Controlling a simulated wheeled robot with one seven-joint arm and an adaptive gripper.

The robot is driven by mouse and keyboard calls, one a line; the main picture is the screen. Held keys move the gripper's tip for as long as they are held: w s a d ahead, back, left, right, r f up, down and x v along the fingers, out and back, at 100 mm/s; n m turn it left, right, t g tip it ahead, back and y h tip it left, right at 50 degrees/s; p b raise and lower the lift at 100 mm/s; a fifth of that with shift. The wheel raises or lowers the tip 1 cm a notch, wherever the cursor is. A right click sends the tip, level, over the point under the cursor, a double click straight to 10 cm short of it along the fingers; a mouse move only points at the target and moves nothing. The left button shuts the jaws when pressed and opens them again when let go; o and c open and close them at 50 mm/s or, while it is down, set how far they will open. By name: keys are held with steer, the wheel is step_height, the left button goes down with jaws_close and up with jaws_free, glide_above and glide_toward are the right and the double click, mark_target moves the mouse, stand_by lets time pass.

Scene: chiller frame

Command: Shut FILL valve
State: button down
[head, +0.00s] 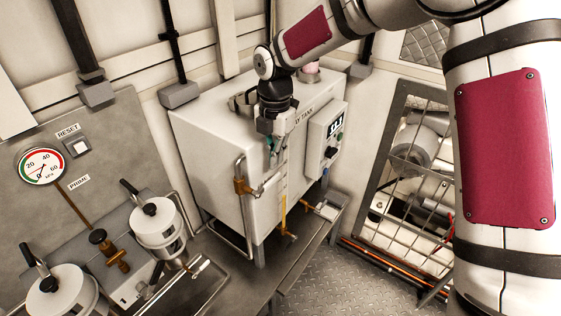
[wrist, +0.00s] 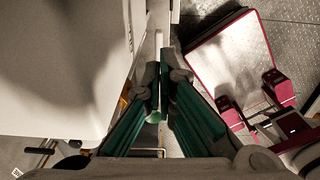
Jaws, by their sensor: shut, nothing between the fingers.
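My gripper (head: 272,145) is shut and empty, hanging fingers-down in front of the white tank marked "TANK" (head: 215,150). In the wrist view its green fingers (wrist: 164,75) meet near the middle, beside the pale tank side. A brass valve (head: 241,187) sits on the pipe at the tank's left front corner, below and left of my fingers. A yellow lever or strip (head: 283,215) hangs lower down, with a brass fitting (head: 290,236) at its foot. I cannot read a FILL label, so I cannot tell which valve it names. My fingers look apart from both.
A control box (head: 325,135) is on the tank's right face. A metal guard (head: 400,185) stands to the right over machinery. At left are a gauge (head: 41,165), a reset button (head: 77,147) and two lidded canisters (head: 155,218). Patterned floor (head: 330,275) lies open below.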

step_height(320, 180, up, 9)
steer(key=b, duration=0.1)
steer(key=s+d+r+m+t+h, duration=0.1)
steer(key=s+d+r+m+t, duration=0.1)
steer(key=s+d+r+m, duration=0.45)
steer(key=s+d+m+t, duration=0.1)
steer(key=s+d+m, duration=0.3)
steer(key=s+m, duration=0.3)
steer(key=s+d+m+t, duration=0.1)
steer(key=s+d+m, duration=0.2)
steer(key=s+m, duration=0.4)
steer(key=s+d+r+m+t, duration=0.1)
steer(key=s+d+m, duration=0.3)
steer(key=s+m, duration=0.3)
steer(key=shift+s+d+m+t+y, duration=0.2)
steer(key=shift+d+m+t+y, duration=0.15)
steer(key=shift+m, duration=0.1)
